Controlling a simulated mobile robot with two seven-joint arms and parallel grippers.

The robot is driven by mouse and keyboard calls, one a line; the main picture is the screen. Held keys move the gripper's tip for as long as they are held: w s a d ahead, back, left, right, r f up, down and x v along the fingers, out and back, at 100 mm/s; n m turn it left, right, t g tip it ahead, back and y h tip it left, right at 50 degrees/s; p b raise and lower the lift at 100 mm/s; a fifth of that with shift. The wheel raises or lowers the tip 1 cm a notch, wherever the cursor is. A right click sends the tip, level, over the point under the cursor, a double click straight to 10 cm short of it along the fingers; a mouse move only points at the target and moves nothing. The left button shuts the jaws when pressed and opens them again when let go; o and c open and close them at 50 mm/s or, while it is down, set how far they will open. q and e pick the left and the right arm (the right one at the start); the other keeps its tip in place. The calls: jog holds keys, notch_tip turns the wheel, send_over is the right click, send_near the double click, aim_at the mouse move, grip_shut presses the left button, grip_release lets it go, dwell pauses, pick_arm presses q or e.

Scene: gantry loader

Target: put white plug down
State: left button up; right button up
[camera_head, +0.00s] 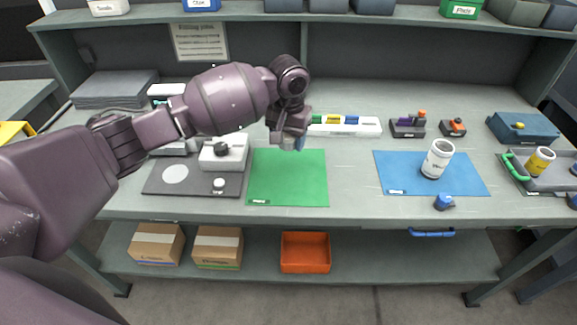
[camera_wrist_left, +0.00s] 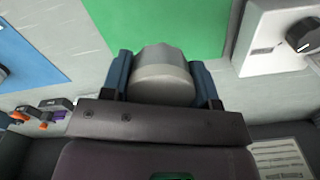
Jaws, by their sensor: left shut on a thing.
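My left gripper (camera_head: 291,143) is at the back edge of the green mat (camera_head: 288,178). In the left wrist view its two blue fingers (camera_wrist_left: 163,82) are shut on a pale grey-white round piece, which I take to be the white plug (camera_wrist_left: 163,72). The plug sits between the fingers, and its far end points toward the green mat. In the head view the gripper mostly hides it. I cannot tell whether it touches the bench. My right gripper is not in view.
A white box with a black knob (camera_head: 222,152) stands left of the green mat, near a dark mat (camera_head: 200,190). A white rack with coloured pieces (camera_head: 345,125) is close on the right. A blue mat (camera_head: 400,180) bears a white can (camera_head: 437,158). The green mat is clear.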

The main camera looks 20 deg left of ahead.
aim_at(288, 173)
pick_arm(q)
notch_tip(288, 173, down, 9)
jog(key=shift+f+b, duration=0.1)
jog(key=shift+b, duration=0.55)
jog(key=shift+f, duration=0.5)
jog(key=o, duration=1)
jog(key=shift+r, duration=0.35)
notch_tip(288, 173, up, 12)
jog(key=shift+r+p, duration=0.1)
jog(key=shift+p, duration=0.8)
